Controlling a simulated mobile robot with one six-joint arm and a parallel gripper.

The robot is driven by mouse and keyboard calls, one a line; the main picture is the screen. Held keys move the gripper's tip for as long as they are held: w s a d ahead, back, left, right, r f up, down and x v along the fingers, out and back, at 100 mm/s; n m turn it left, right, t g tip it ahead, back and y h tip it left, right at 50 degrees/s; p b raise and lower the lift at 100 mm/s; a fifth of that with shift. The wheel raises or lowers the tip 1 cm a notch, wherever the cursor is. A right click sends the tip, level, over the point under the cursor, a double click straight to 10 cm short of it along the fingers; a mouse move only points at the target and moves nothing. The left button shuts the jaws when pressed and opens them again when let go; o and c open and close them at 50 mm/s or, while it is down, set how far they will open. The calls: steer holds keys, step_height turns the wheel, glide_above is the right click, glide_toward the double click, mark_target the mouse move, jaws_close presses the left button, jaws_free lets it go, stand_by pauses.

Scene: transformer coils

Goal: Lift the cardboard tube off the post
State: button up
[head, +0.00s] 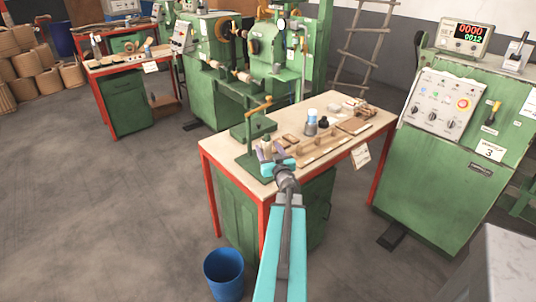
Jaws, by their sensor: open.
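I cannot tell whether the fingers touch anything, and my gripper hides part of the base plate.
Wooden pieces (318,150), a blue-and-white bottle (311,122) and a dark jar (323,122) stand on the bench to the right. A blue bucket (223,272) is on the floor in front. A green control cabinet (440,185) stands at right. The floor at left is clear.

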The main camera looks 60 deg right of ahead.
steer(key=shift+w+d, duration=0.1)
steer(key=shift+w, duration=0.1)
stand_by(0.3)
steer(key=shift+p+x, duration=0.55)
steer(key=shift+x, duration=1.95)
steer(key=shift+c, duration=0.4)
steer(key=c, duration=1.1)
